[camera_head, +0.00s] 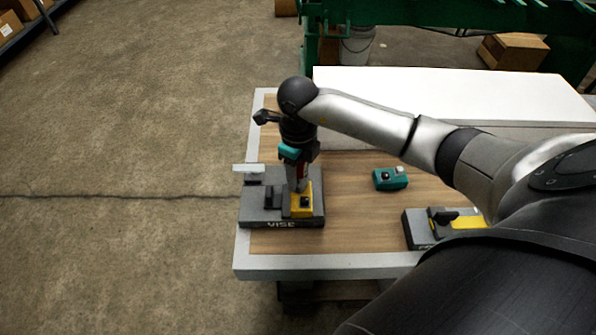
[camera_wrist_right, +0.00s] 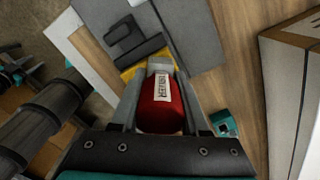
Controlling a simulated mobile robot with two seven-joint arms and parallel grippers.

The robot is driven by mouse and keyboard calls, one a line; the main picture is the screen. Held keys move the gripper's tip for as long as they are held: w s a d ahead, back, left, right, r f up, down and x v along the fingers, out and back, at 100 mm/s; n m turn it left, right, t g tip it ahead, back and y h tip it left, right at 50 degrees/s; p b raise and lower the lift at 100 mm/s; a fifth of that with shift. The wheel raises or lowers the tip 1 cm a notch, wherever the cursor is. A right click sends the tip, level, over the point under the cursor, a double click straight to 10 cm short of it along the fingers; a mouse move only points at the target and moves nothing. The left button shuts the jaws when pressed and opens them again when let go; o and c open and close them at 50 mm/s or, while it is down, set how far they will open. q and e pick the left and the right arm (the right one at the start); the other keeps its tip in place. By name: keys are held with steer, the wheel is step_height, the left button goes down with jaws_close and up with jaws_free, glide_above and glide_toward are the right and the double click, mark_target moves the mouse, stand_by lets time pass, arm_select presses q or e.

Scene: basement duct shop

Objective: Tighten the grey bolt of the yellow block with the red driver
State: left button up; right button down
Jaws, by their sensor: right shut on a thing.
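The yellow block (camera_head: 300,208) sits on the grey vise (camera_head: 258,213) at the table's left front corner. Its edge also shows in the right wrist view (camera_wrist_right: 131,72). A dark spot shows on top of the block; I cannot tell whether it is the grey bolt. My right gripper (camera_head: 298,168) points down above the block, shut on the red driver (camera_wrist_right: 160,108). The driver has a white label and sits between the fingers. Its tip is hidden, so I cannot tell whether it touches the bolt. My left gripper is not in view.
A teal box (camera_head: 390,179) with a dark knob stands on the wooden tabletop (camera_head: 345,210). A grey fixture with a yellow part (camera_head: 466,223) lies at the right, partly behind my arm. Bare wood separates the vise and fixture.

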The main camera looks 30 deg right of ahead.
steer(key=shift+m+p, duration=0.55)
steer(key=shift+m, duration=1.15)
